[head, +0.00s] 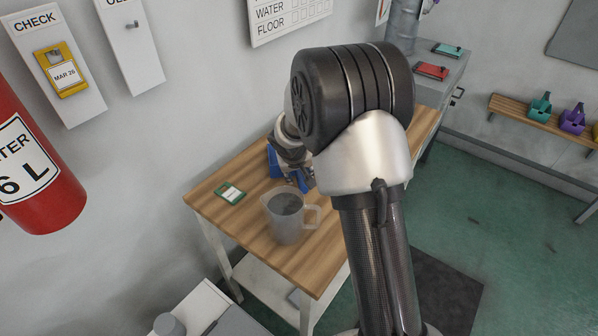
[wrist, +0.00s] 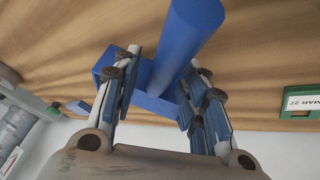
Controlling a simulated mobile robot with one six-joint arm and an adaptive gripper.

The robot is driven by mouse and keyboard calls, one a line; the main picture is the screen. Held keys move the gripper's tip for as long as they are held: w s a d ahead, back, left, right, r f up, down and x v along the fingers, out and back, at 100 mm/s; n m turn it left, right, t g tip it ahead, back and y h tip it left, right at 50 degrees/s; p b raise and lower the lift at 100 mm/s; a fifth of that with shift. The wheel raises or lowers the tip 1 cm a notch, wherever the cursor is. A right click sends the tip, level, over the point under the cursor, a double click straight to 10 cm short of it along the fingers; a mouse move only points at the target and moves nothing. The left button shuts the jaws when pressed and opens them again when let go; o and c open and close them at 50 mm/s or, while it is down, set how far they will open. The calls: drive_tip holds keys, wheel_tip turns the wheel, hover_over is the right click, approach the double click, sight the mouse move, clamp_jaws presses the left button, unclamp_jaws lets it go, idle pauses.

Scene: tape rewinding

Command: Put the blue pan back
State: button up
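The blue pan (wrist: 155,75) shows in the wrist view as a box-like blue body with a thick round handle reaching to the top. In the head view a small blue part (head: 273,160) shows on the wooden table, beside my gripper and partly hidden by my arm. My gripper (wrist: 163,88) has its fingers spread on either side of the blue pan, with the blue body and handle base between and behind the tips. Whether the pads press on it is not clear. In the head view my gripper (head: 301,178) is low over the table, behind the jug.
A grey translucent jug (head: 283,228) and a green tag (head: 231,193) are on the wooden table (head: 255,235). A red extinguisher (head: 35,165) is at left. Red (head: 431,70) and green (head: 447,49) pans lie on a grey cabinet. A bench (head: 520,112) holds teal and purple carriers.

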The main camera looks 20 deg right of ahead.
drive_tip(key=s+d+p+v, duration=0.1)
drive_tip(key=v, duration=0.9)
drive_tip(key=s+d+f+p+v, duration=0.1)
drive_tip(key=s+p+v, duration=0.1)
drive_tip(key=v, duration=0.8)
drive_tip(key=s+a+r+y, duration=0.1)
drive_tip(key=s+a+r, duration=0.2)
drive_tip(key=s, duration=1)
drive_tip(key=s+a+r+n+y, duration=0.1)
drive_tip(key=s+a+r, duration=0.2)
drive_tip(key=s, duration=1)
drive_tip(key=shift+r+y, duration=0.3)
drive_tip(key=shift+s, duration=0.1)
drive_tip(key=shift+a, duration=0.15)
drive_tip(key=shift+c, duration=0.8)
